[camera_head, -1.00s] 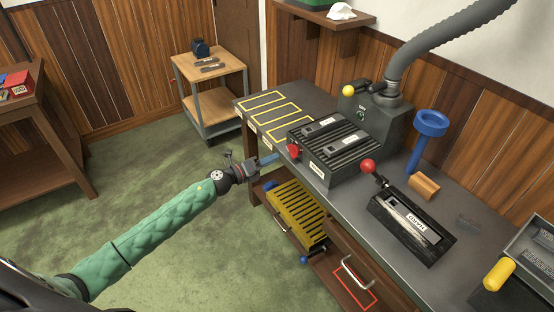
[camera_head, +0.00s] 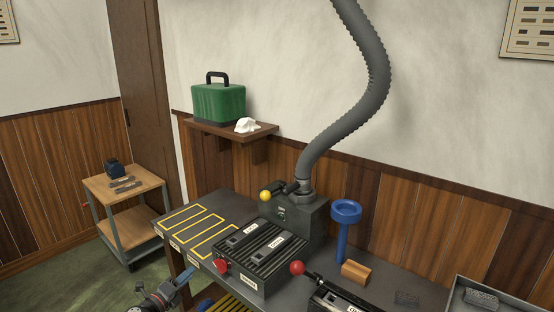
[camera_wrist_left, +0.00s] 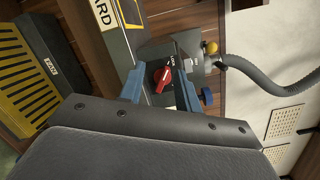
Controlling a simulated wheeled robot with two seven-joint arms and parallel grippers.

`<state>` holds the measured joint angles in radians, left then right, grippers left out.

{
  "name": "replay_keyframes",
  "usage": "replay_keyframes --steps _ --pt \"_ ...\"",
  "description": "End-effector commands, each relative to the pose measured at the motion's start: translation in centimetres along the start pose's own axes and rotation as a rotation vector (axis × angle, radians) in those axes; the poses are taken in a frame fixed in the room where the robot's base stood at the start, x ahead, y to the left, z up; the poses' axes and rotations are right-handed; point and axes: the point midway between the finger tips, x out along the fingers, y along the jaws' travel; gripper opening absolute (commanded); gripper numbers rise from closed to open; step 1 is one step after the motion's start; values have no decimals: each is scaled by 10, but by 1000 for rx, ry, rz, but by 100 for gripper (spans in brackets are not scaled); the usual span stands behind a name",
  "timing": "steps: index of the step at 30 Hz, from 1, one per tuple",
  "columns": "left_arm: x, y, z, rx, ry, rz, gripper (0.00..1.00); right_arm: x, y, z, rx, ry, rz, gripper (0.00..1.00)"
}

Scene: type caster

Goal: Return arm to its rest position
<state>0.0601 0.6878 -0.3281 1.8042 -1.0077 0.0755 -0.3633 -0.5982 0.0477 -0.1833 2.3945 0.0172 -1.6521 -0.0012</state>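My left gripper (camera_head: 183,280) shows at the bottom edge of the head view, with most of its arm out of frame. Its blue fingers stand apart in the left wrist view (camera_wrist_left: 160,90), with nothing held between them. A red knob (camera_head: 221,265) on the front of the black ribbed machine (camera_head: 262,258) is just right of the fingertips in the head view. That red knob also shows between and beyond the fingers in the left wrist view (camera_wrist_left: 161,78). My right gripper is not in view.
The dark workbench (camera_head: 225,208) carries a blue funnel-like stand (camera_head: 342,240), a wooden block (camera_head: 355,272) and a red-balled lever (camera_head: 297,268). A wall shelf (camera_head: 215,131) holds a green case (camera_head: 218,103). A small cart (camera_head: 128,210) stands left. Floor left of the bench is clear.

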Motion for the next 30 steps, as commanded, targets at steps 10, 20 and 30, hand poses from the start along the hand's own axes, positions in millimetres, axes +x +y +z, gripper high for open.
replay_keyframes --steps 10,20,30 --pt "-20 2 76 -377 -478 124 34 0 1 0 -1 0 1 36" --pt "-64 -1 66 -857 -866 293 34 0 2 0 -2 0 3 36" --pt "-156 5 -91 -1379 -1090 743 34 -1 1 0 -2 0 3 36"
